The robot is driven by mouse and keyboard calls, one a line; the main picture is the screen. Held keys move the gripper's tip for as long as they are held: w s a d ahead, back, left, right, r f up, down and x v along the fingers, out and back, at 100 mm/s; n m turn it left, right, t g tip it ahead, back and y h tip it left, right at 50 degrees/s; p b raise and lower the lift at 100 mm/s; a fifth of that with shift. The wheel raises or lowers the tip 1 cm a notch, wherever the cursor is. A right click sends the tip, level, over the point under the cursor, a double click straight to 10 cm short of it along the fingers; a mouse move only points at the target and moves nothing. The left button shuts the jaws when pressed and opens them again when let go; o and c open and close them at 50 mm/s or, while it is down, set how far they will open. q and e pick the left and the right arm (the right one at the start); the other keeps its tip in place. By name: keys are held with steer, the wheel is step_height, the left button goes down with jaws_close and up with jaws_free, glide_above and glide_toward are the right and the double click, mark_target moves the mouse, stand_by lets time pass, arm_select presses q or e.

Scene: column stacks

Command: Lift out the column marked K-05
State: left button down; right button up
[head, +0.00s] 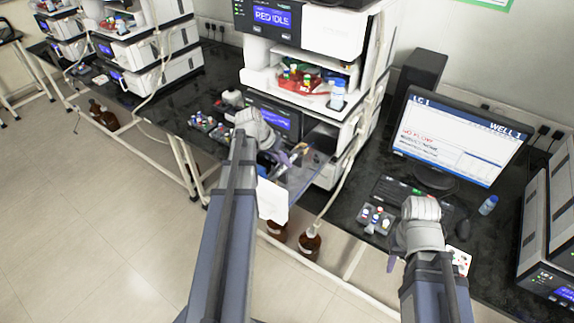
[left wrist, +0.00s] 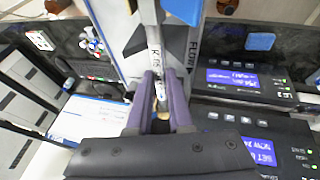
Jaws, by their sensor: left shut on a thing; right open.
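My left gripper (head: 288,158) is at the open compartment of the middle instrument stack (head: 330,125). In the left wrist view its purple-grey fingers (left wrist: 160,98) are shut on a slim silver column (left wrist: 153,42). A label on the column starts with K; the rest is too small to read surely. Behind the column is a blue-grey panel (left wrist: 120,38) with a dark arrow and the word FLOW. Whether the column still touches its holder, I cannot tell. My right gripper (head: 400,245) is above the right bench, its fingers mostly hidden by my wrist.
A monitor (head: 455,135) reading LC 1, WELL 1 and NO FLOW stands on the right bench, with a keyboard (head: 402,192) before it. A small vial rack (head: 374,219) is near the front edge. Brown bottles (head: 309,243) stand below. Tubing hangs beside the middle stack.

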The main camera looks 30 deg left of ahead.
stand_by(0.7)
arm_select(q)
step_height(320, 180, up, 10)
steer(key=p, duration=1)
steer(key=shift+s+a, duration=0.1)
